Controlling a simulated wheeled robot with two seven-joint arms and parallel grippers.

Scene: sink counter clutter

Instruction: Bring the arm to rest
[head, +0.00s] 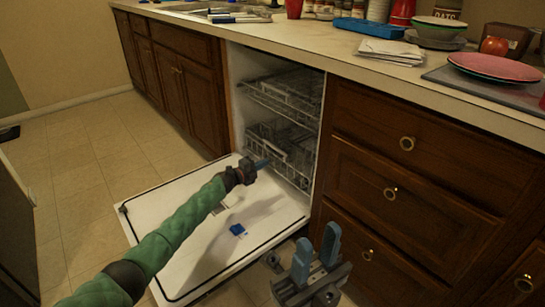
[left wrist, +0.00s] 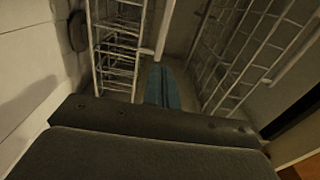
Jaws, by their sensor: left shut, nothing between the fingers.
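My left arm, with a green sleeve, reaches over the lowered dishwasher door (head: 170,262). My left gripper (head: 263,163) is at the front of the dishwasher opening, close to the lower rack (head: 290,165). In the left wrist view, its two blue fingers (left wrist: 163,88) lie together, shut and empty, pointing into the dishwasher between wire racks (left wrist: 118,45). I cannot tell whether the fingers touch the rack. My right gripper (head: 318,254) is in the lower middle of the head view, in front of the drawers. Its blue fingers stand upright and apart, with nothing visible between them.
The upper rack (head: 285,95) sits inside the dishwasher. A blue patch (head: 238,230) shows on the door. Wooden drawers (head: 400,190) stand to the right. The counter holds stacked bowls (head: 437,30), a pink plate (head: 495,67) and folded cloths (head: 390,51). Tiled floor on the left is clear.

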